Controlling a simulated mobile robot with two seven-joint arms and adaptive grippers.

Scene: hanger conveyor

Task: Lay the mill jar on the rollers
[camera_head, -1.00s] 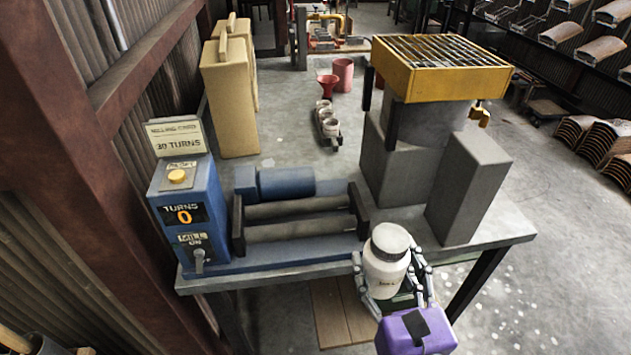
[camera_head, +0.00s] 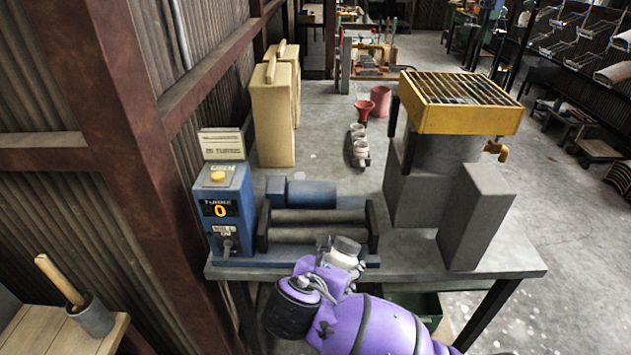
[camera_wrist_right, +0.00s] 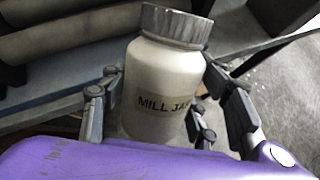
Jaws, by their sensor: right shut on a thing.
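The mill jar (camera_head: 341,257) is white with a grey lid and shows just in front of the right part of the mill, partly hidden by my purple wrist. It looks roughly upright. The mill's two grey rollers (camera_head: 318,217) lie side by side behind it, empty. In the right wrist view the jar (camera_wrist_right: 160,85) shows its "MILL JAR" label, with roller ends at upper left. My right gripper (camera_wrist_right: 155,118) is shut around the jar's body, fingers on both sides. My left gripper is in neither view.
The blue control box (camera_head: 222,210) reads 0 turns, left of the rollers. A blue motor housing (camera_head: 300,192) lies behind them. Grey blocks (camera_head: 475,217) and a yellow grated box (camera_head: 462,103) stand right on the bench (camera_head: 515,262). A wooden table with a mortar (camera_head: 92,318) is at lower left.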

